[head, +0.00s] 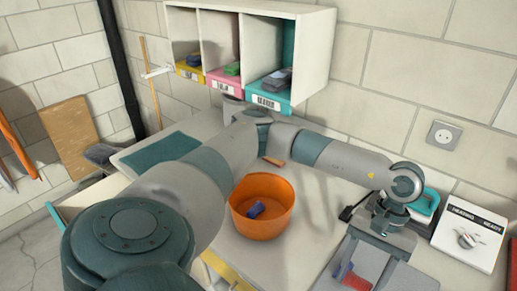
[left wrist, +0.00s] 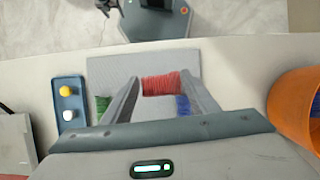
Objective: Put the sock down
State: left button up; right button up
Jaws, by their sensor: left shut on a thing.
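My left gripper (left wrist: 161,82) is pointed at the worktop, with its fingers on either side of a red ribbed thing (left wrist: 160,86), which looks like a rolled sock. In the head view the gripper (head: 353,276) is at the lower right, and the red thing (head: 361,283) shows in part there. A blue ribbed piece (left wrist: 183,106) shows beside the right finger and a green piece (left wrist: 103,104) beyond the left finger, both partly hidden. Whether the red thing touches the grey mat (left wrist: 110,68) below cannot be told. My right gripper is not in view.
An orange bucket (head: 262,222) with a blue roll (head: 255,210) inside stands left of the gripper. A wall shelf (head: 318,55) holds rolls in labelled compartments. A white control box (head: 470,238) stands at right. A blue button panel (left wrist: 70,105) is near the mat.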

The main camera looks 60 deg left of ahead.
pick_arm(q)
jog(key=a+m, duration=0.1)
jog(key=w+a+r+m+y+b, duration=0.1)
jog(key=a+m+b, duration=0.1)
jog(key=m, duration=0.1)
jog(key=shift+w+r, duration=0.35)
jog(key=shift+r, duration=0.05)
pick_arm(e)
notch_tip(320, 180, down, 3)
jog(key=shift+d+r, duration=0.15)
jog(key=shift+c, duration=0.6)
